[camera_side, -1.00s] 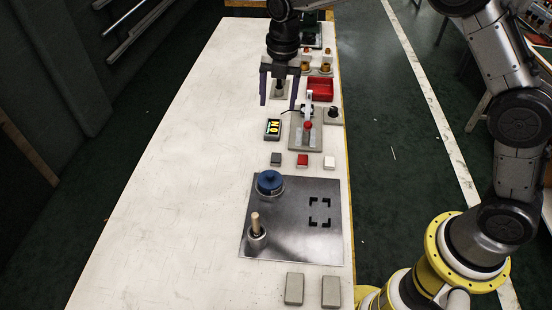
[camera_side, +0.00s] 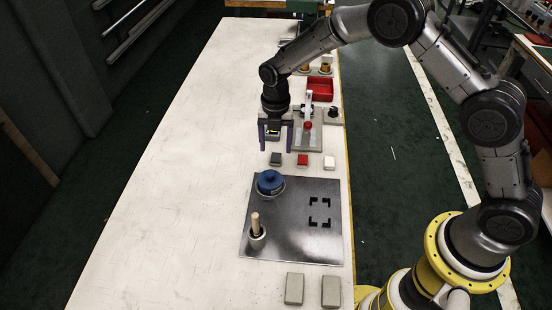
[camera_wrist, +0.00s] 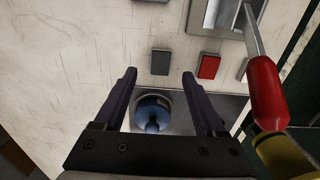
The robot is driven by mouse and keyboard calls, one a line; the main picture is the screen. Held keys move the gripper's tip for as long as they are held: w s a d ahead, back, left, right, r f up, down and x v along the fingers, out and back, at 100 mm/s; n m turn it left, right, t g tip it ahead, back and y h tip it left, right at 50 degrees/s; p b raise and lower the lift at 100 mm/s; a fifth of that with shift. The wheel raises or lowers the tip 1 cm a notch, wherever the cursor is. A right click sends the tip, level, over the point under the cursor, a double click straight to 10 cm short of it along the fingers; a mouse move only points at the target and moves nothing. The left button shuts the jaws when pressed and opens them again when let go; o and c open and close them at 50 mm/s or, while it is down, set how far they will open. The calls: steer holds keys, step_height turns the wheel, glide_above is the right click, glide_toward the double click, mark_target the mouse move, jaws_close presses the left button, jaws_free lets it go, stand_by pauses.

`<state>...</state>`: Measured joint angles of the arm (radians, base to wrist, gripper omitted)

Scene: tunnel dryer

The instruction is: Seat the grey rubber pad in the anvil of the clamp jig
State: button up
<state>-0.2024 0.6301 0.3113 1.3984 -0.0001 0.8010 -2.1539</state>
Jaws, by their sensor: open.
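The grey rubber pad (camera_side: 276,159) is a small dark grey block on the white bench, leftmost in a row with a red and a white block. It also shows in the wrist view (camera_wrist: 160,62), just beyond and between my fingertips. My gripper (camera_side: 276,149) is open and empty, pointing down above the bench close to the pad. The clamp jig (camera_side: 299,143) stands behind the row, with a grey base and a red-tipped lever. Its lever grip (camera_wrist: 266,95) crosses the right of the wrist view. I cannot make out the anvil clearly.
The red block (camera_side: 302,160) and white block (camera_side: 329,162) lie right of the pad. A metal plate (camera_side: 290,240) nearer the camera carries a blue-lidded pot (camera_side: 270,182) and a wooden peg (camera_side: 255,222). A red tray (camera_side: 320,88) stands behind the jig. The bench's left is clear.

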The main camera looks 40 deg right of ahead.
mark_target(276, 157)
steer(key=shift+d+f, duration=0.1)
steer(key=shift+f, duration=1.9)
jaws_close()
